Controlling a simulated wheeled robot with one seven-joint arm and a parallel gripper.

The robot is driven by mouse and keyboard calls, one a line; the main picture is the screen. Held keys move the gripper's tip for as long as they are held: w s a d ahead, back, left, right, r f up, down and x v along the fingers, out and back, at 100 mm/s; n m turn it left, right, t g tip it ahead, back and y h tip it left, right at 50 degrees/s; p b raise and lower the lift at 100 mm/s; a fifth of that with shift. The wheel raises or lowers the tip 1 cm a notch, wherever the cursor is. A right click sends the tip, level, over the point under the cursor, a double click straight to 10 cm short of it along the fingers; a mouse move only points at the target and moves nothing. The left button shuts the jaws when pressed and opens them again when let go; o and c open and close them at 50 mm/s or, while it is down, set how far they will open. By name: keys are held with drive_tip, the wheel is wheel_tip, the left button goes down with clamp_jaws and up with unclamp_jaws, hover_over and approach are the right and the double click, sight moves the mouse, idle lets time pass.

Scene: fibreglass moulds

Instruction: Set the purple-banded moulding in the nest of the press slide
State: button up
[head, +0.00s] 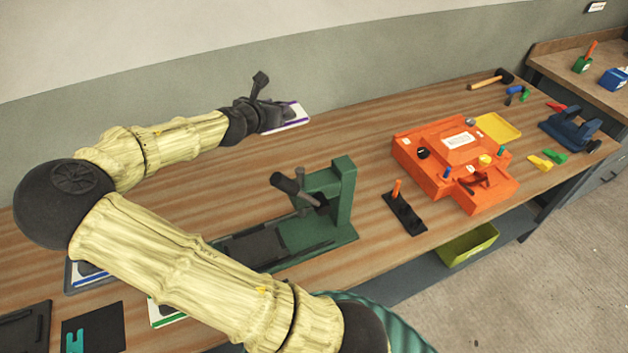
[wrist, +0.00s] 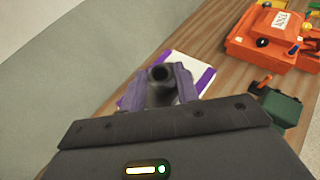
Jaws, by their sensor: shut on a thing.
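The purple-banded moulding (head: 291,118) is a white plate with purple edging, held up in the air in the head view. It also shows beyond the jaws in the wrist view (wrist: 196,70). My gripper (head: 268,116) is shut on it; in the wrist view the jaws (wrist: 160,80) close around a dark round part, and the exact grip is partly hidden. The green press (head: 341,205) stands on the bench below and to the right of my gripper. Its dark slide (head: 256,245) lies to the left of the press, partly hidden by my arm.
Blue-banded (head: 88,277) and green-banded (head: 165,314) pieces lie at the front left, partly behind my arm. An orange machine (head: 455,160) and a black stand with an orange peg (head: 404,212) are right of the press. Bare bench (head: 365,120) lies behind the press.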

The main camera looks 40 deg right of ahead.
drive_tip(key=shift+w, duration=0.2)
drive_tip(key=shift+w+f+b, duration=0.25)
drive_tip(key=shift+f+b, duration=0.3)
drive_tip(key=shift+f, duration=0.35)
drive_tip(key=shift+s+f+b, duration=0.25)
drive_tip(key=shift+f+b, duration=0.25)
drive_tip(key=shift+f, duration=0.1)
wheel_tip(320, 180, down, 11)
drive_tip(key=b, duration=0.6)
drive_tip(key=shift+b, duration=0.4)
drive_tip(key=shift+w, duration=0.1)
wheel_tip(320, 180, down, 14)
drive_tip(key=shift+p, duration=0.5)
